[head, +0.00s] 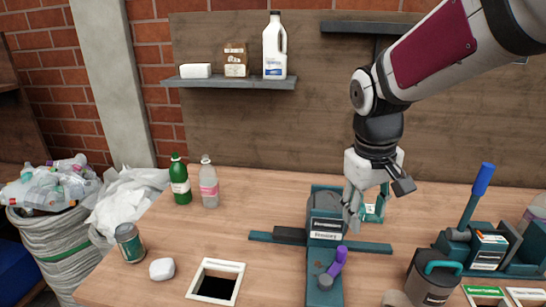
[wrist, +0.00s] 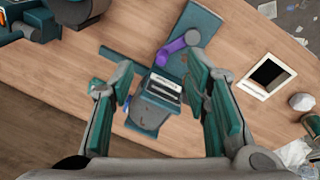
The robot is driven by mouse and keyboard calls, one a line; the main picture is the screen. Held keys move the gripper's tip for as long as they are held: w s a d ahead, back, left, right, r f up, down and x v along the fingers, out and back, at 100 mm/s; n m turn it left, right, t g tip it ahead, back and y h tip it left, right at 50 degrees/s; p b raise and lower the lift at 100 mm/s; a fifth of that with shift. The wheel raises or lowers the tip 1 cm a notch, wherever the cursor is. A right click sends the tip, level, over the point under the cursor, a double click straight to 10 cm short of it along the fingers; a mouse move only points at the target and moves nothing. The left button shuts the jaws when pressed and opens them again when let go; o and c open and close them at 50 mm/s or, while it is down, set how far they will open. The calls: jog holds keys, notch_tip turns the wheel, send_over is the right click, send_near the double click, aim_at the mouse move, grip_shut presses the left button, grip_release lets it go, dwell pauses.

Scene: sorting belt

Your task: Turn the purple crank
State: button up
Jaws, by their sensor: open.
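The purple crank (head: 337,262) stands upright and slightly tilted on the front of a teal machine (head: 325,290), in the middle of the table. In the wrist view the purple crank (wrist: 172,50) lies beyond the fingertips, between them and a little above the labelled block of the machine (wrist: 150,112).
A square opening with a white frame (head: 217,282) lies left of the machine. A grey bin with a teal handle (head: 433,278) and a blue-handled lever (head: 477,195) stand to the right.

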jog(key=n+g+y+p, duration=0.1)
send_over(342, 248)
notch_tip(342, 248, down, 7)
jog(key=shift+y, duration=0.3)
notch_tip(342, 248, down, 14)
jog(key=shift+f, duration=0.1)
grip_shut()
